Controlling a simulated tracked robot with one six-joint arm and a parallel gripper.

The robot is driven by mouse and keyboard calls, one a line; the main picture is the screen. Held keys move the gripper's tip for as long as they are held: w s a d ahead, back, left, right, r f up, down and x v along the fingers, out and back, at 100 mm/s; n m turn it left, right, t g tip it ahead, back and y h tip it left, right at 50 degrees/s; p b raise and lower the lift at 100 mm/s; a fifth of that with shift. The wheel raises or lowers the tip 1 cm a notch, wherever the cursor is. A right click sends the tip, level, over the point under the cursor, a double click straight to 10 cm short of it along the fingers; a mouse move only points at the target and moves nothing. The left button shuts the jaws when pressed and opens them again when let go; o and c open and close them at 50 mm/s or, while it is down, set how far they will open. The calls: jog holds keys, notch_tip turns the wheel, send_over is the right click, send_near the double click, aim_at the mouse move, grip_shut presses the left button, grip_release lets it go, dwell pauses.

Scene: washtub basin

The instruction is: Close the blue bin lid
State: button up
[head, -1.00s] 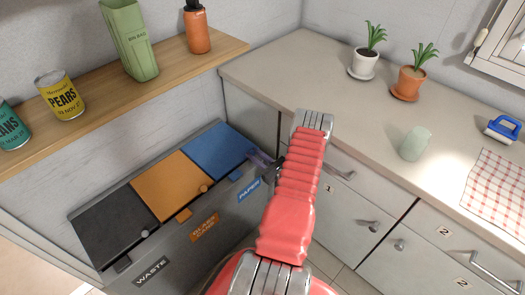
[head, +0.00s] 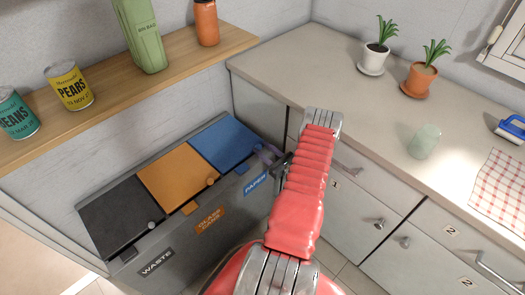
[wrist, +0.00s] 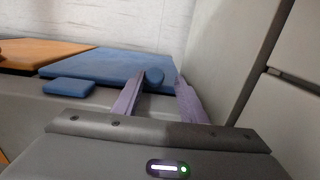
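The blue lid (head: 225,143) lies flat on the bin unit, level with the orange lid, behind the PAPER label. It also lies flat in the wrist view (wrist: 105,68), with a round blue knob (wrist: 154,76) near its front right corner. My gripper (head: 271,154) is at that corner, partly hidden behind my arm in the head view. In the wrist view my gripper's purple fingers (wrist: 161,88) are apart, with the knob showing between and just beyond their tips. Nothing is held. Whether a finger touches the knob or lid, I cannot tell.
The bin unit (head: 205,238) also has an orange lid (head: 178,180) and a black lid (head: 118,218), both flat. A wooden shelf (head: 125,88) with cans runs above. A cabinet and counter (head: 300,75) stand close on the right.

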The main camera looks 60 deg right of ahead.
jog(key=s+a, duration=0.3)
jog(key=s, duration=1)
jog(key=shift+s+a+f, duration=0.15)
jog(key=shift+f, duration=0.05)
dwell(0.3)
